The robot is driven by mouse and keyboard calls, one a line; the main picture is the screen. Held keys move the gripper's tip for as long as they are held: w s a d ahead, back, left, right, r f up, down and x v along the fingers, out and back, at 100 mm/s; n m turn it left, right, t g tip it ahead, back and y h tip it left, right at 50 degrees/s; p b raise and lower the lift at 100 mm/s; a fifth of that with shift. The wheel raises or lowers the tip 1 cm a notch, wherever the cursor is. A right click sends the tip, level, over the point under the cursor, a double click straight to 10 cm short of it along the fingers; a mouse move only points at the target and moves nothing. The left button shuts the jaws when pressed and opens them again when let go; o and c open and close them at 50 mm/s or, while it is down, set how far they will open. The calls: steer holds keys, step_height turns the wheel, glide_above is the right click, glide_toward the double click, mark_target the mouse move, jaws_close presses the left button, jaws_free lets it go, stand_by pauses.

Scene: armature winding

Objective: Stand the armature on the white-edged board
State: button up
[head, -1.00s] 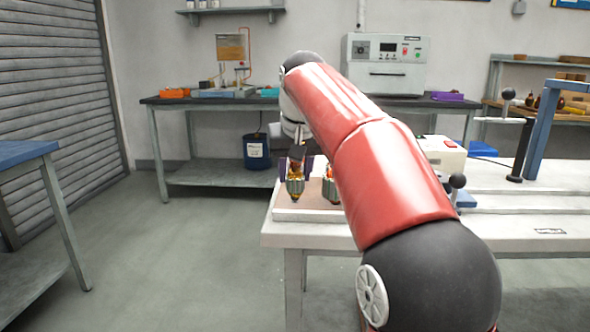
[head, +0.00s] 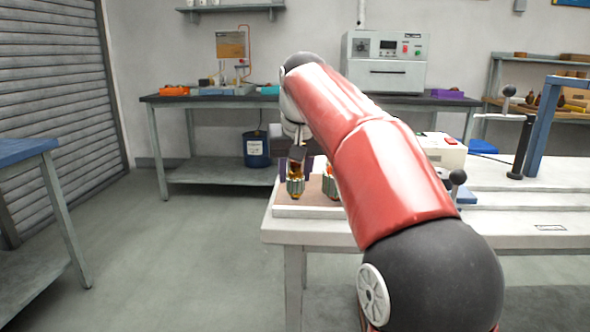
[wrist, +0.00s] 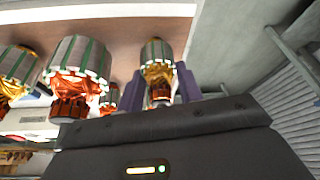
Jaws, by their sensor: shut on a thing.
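The armature (head: 296,186), with a grey slotted core, green strips and copper windings, is upright at the left of the brown, white-edged board (head: 306,212). My gripper (wrist: 159,88) has its purple fingers shut on this armature, which also shows between them in the wrist view (wrist: 157,52). The armature is over or on the board; I cannot tell whether its lower end touches it. A second armature (head: 329,186) stands to its right, partly hidden by my red arm. In the wrist view, more armatures (wrist: 78,62) stand on the left.
The board lies at the left end of a pale workbench (head: 285,230). A white box with a red switch (head: 443,150) and a black-knobbed lever (head: 457,179) are to the right of my arm. The floor left of the bench is clear.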

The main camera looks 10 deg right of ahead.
steer(key=o, duration=1.2)
steer(key=p+v, duration=0.2)
steer(key=v, duration=0.5)
steer(key=shift+s+r, duration=0.2)
steer(key=shift+r, duration=0.15)
steer(key=p+v, duration=0.2)
steer(key=v, duration=0.5)
steer(key=shift+n+t, duration=0.3)
steer(key=shift+t, duration=0.3)
steer(key=s+f, duration=0.8)
steer(key=f, duration=0.1)
steer(key=s+f, duration=0.7)
steer(key=f, duration=0.3)
steer(key=s+f, duration=0.8)
steer(key=f, duration=0.2)
steer(key=shift+s+f, duration=0.15)
steer(key=shift+s, duration=0.15)
